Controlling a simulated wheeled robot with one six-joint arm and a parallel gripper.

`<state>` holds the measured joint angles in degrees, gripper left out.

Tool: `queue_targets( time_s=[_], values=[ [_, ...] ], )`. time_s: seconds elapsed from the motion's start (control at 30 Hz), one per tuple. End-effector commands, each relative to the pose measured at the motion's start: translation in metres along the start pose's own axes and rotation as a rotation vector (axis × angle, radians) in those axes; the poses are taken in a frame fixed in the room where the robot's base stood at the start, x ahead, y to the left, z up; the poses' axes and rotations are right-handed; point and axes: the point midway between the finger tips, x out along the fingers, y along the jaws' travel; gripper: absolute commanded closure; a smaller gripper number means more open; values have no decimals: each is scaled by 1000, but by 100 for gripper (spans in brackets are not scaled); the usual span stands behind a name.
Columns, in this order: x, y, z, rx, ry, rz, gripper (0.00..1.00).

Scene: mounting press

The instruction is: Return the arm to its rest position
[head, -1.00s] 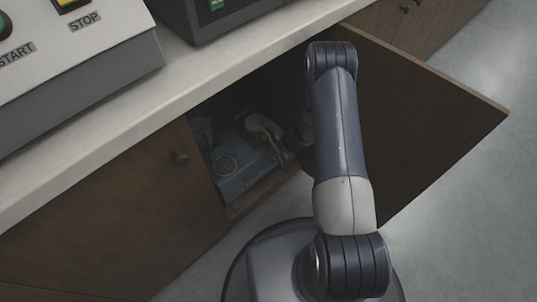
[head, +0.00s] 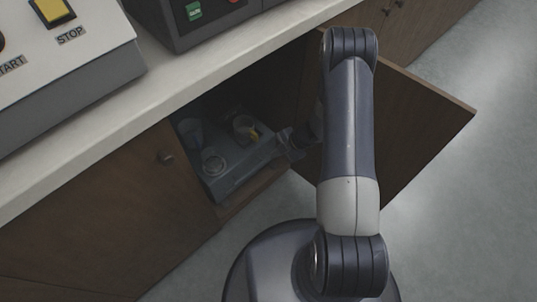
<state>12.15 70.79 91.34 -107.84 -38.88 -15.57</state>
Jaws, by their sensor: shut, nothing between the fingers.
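My arm rises from the base and bends over at the elbow. Its far end reaches behind the forearm to the open cabinet. My gripper (head: 277,143) is small and dark at the cabinet opening, by the right side of a grey tray (head: 232,182). It is shut and empty, though its fingertips are hard to make out. The tray sits inside the cabinet and bears a few cup-like things. One cup (head: 242,124) at the back right has something yellow at its edge, just left of my gripper.
The open cabinet door (head: 415,125) stands to the right, behind my arm. A closed door with a knob (head: 166,158) is at left. The worktop (head: 90,155) runs above, bearing a control box (head: 90,75) and a dark machine (head: 215,25). Clear floor (head: 440,220) lies at right.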

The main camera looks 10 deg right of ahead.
Motion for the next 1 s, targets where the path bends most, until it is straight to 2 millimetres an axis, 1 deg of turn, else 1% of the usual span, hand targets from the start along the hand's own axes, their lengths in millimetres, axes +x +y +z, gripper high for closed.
queue_targets(
  time_s=[0.03, 0.2, 0.57, 0.67, 0.77, 1.0],
  values=[
    [-8, 1, 0, 1, -1, 1, 100],
    [-17, 0, 0, 0, 0, 0, 100],
    [-16, -1, 0, 0, 1, -1, 100],
    [-10, -1, 0, 0, 1, -1, 100],
    [2, -2, 1, 0, 2, -3, 100],
    [48, -3, 1, -1, 3, -3, 100]
  ],
)
